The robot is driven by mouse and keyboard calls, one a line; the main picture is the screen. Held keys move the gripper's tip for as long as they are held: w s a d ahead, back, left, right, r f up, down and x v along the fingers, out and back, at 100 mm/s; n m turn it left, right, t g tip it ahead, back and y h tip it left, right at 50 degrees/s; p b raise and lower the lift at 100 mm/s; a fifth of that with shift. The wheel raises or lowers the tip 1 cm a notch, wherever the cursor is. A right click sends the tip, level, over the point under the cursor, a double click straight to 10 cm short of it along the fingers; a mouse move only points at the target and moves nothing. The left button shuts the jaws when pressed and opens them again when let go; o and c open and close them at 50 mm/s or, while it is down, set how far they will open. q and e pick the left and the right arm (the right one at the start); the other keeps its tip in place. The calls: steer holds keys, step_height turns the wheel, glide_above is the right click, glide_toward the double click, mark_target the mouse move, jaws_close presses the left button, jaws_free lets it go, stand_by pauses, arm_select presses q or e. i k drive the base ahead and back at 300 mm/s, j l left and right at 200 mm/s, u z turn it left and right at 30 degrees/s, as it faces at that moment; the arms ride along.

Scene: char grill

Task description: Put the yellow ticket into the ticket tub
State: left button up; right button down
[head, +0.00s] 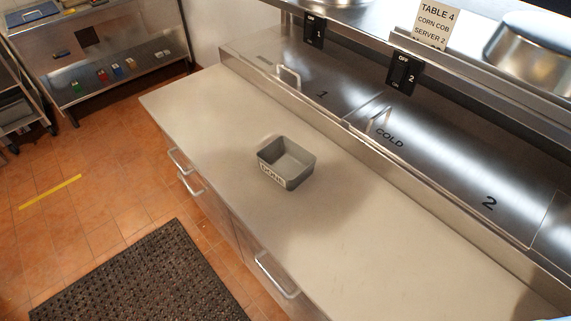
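A small grey open tub (286,164) with the label "DONE" on its front stands on the pale counter. It looks empty from here. A pale cream ticket (435,25) reading "TABLE 4 CORN COB SERVER 2" stands upright at the metal shelf rail, up and right of the tub. No clearly yellow ticket shows; I cannot tell if this pale one is it. Neither of my grippers is in view.
The counter (372,235) is bare around the tub. Behind it are steel lids (455,172) with handles, below a shelf rail with black switches (404,73). A metal pan (535,50) sits at upper right. A dark mat (140,280) lies on the tiled floor.

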mark_target(293, 170)
steer(key=k+l, duration=0.8)
steer(key=l, duration=0.15)
